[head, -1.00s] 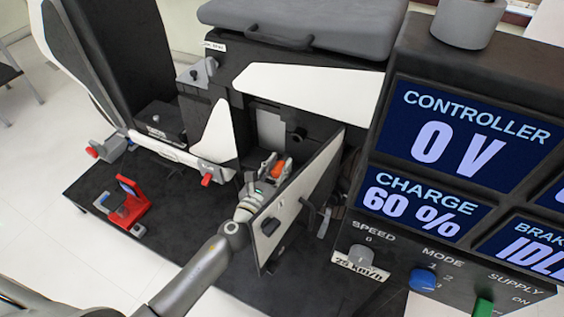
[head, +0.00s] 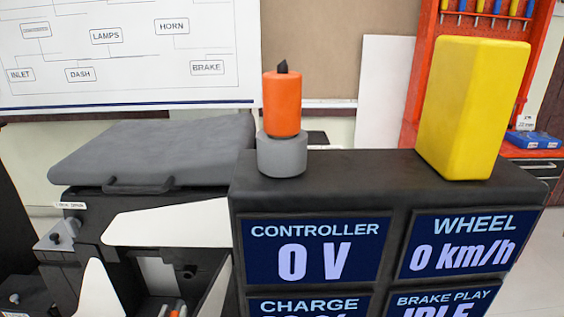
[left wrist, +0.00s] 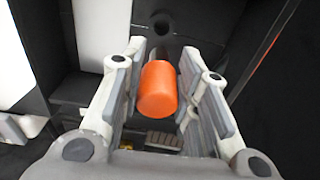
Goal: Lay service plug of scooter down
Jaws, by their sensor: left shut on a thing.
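The orange service plug (left wrist: 158,92) is between the finger pads of my left gripper (left wrist: 163,58) in the left wrist view. The gripper is shut on it. A dark recess wall with a round hole lies beyond the fingertips. In the head view only a little of the gripper and orange (head: 178,312) shows at the bottom edge, in the scooter's open compartment. The scooter (head: 170,222) has a grey seat on top. My right gripper is not in view.
A black console (head: 240,200) with displays stands right of the scooter; CONTROLLER reads 0 V. On it, an orange cylinder with a black tip (head: 282,105) stands in a grey cup (head: 282,155), and a yellow block (head: 474,110) stands at right. The open compartment panel is close beside my gripper.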

